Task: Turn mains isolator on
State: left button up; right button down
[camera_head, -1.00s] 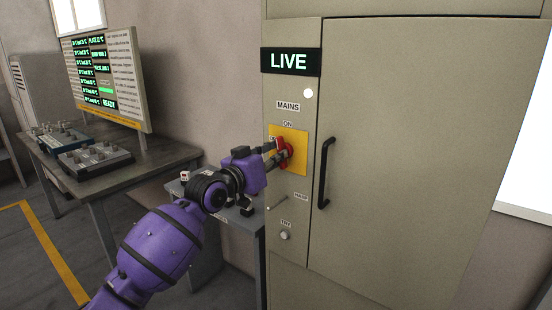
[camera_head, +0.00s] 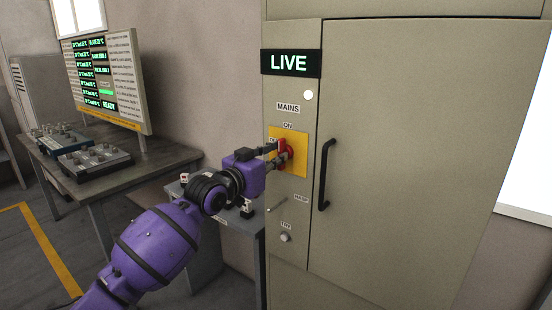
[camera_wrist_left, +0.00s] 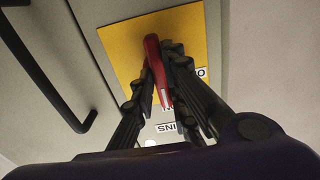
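The mains isolator is a red handle (camera_head: 284,149) on a yellow plate (camera_head: 301,153) on the beige cabinet, below the MAINS and ON labels. The handle looks roughly upright, toward the ON label. My left gripper (camera_head: 279,154) is at the handle. In the left wrist view, the red handle (camera_wrist_left: 157,72) lies between the two black fingers of the left gripper (camera_wrist_left: 160,80). The fingers are close along both sides and look shut on it. My right gripper is not in view.
A black door handle (camera_head: 325,174) stands out just right of the plate. A small lever (camera_head: 277,204) and a round knob (camera_head: 285,237) sit below. A small grey table (camera_head: 243,222) is under my left arm. A bench (camera_head: 150,160) with control boxes stands at left.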

pick_arm(q)
jog(key=o, duration=0.4)
jog(key=v, duration=1.2)
